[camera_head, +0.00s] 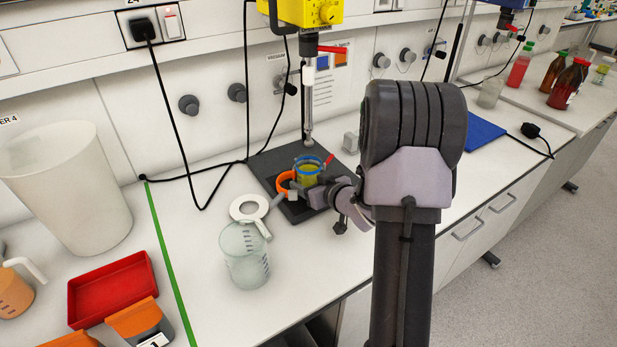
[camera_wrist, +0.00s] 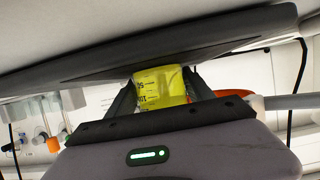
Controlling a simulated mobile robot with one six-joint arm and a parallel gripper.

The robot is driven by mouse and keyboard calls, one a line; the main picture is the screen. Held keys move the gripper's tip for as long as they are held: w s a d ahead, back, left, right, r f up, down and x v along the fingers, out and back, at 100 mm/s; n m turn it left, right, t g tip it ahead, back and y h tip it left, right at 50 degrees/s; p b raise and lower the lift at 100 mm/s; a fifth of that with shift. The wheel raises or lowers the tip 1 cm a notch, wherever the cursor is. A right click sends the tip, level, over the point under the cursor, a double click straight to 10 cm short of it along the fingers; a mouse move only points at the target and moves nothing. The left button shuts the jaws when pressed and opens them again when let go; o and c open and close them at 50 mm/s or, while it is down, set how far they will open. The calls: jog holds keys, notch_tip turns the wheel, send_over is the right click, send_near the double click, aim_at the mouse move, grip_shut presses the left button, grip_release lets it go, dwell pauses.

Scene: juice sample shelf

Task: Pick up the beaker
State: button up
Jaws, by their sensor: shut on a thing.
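The beaker (camera_head: 308,169) holds yellow liquid and has a blue rim. It stands over the dark base plate (camera_head: 268,168) of the stirrer stand, below the metal shaft. Whether it touches the plate I cannot tell. My gripper (camera_head: 307,185) reaches in from the right and is shut on the beaker. In the wrist view the yellow beaker (camera_wrist: 160,86), with printed graduations, sits between both fingers (camera_wrist: 158,95). An orange curved part (camera_head: 285,183) is beside the beaker on its left, partly hidden.
The yellow stirrer head (camera_head: 310,12) and its shaft (camera_head: 307,105) stand above the beaker. A clear jug (camera_head: 244,262) is in front left. A red tray (camera_head: 110,288) and a large white container (camera_head: 68,195) are farther left. A blue mat (camera_head: 484,130) and bottles (camera_head: 568,82) are to the right.

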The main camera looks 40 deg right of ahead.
jog(key=shift+s+r+p, duration=0.4)
jog(key=shift+s+r, duration=0.1)
jog(key=shift+r, duration=0.15)
jog(key=r+p+v, duration=0.1)
jog(key=p+v, duration=0.3)
jog(key=v, duration=1)
jog(key=shift+r+p, duration=0.2)
jog(key=shift+p, duration=0.15)
